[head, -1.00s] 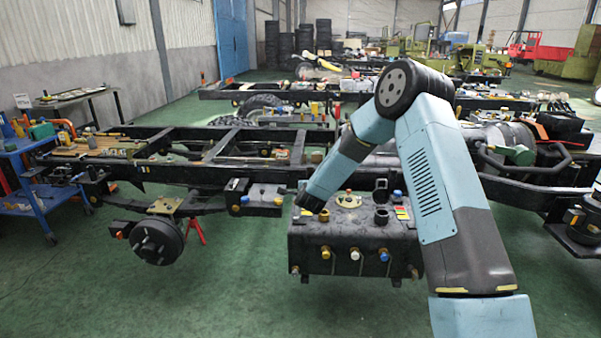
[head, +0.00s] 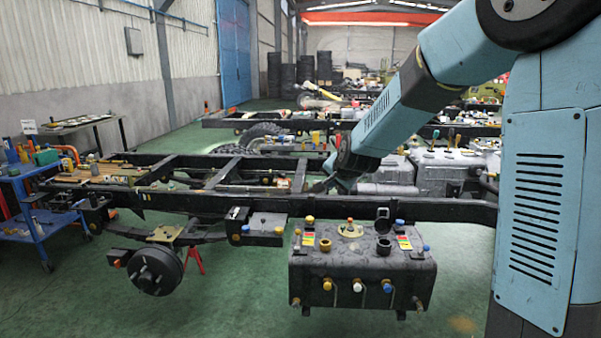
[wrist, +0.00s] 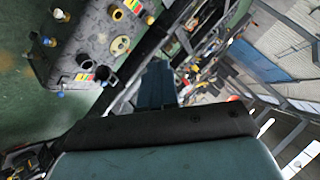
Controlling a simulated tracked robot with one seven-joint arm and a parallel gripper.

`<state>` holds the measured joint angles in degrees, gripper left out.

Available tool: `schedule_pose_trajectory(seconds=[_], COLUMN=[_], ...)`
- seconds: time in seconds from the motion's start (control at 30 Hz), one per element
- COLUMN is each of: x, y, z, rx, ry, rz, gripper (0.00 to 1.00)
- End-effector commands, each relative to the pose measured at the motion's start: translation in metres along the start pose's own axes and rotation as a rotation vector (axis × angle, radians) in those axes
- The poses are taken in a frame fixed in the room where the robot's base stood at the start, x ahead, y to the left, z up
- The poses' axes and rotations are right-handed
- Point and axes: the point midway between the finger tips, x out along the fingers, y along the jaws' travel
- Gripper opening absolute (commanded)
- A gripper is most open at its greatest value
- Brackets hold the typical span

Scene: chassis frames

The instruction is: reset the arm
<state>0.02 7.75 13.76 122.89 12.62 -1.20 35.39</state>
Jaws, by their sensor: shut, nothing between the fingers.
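My arm comes in from the right of the head view and reaches left across the chassis frame (head: 220,198). My gripper (head: 322,186) is at the arm's far end, small and dark in front of the frame rail. It is shut and holds nothing that I can see. The wrist view shows its blue end (wrist: 157,85) pointing up the picture. The dark tank (head: 362,268) is below and right of the gripper in the head view, apart from it. Caps on the tank (wrist: 95,45) show at upper left in the wrist view.
A blue tool cart (head: 40,215) stands at the left, with a table (head: 85,125) behind it. A wheel hub (head: 155,270) hangs under the frame. More chassis frames lie behind. The green floor (head: 230,310) is clear in front.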

Motion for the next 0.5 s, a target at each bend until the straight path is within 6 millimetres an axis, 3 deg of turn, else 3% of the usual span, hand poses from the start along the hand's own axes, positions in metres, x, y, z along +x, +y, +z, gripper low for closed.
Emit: schedule_pose_trajectory(seconds=[0.03, 0.5], x=[-0.019, -0.168], y=[0.003, 0.055], z=[-0.002, 0.012], rx=[-0.033, -0.328], ry=[-0.002, -0.084], rz=[0.012, 0.154], gripper=[0.0, 0.0])
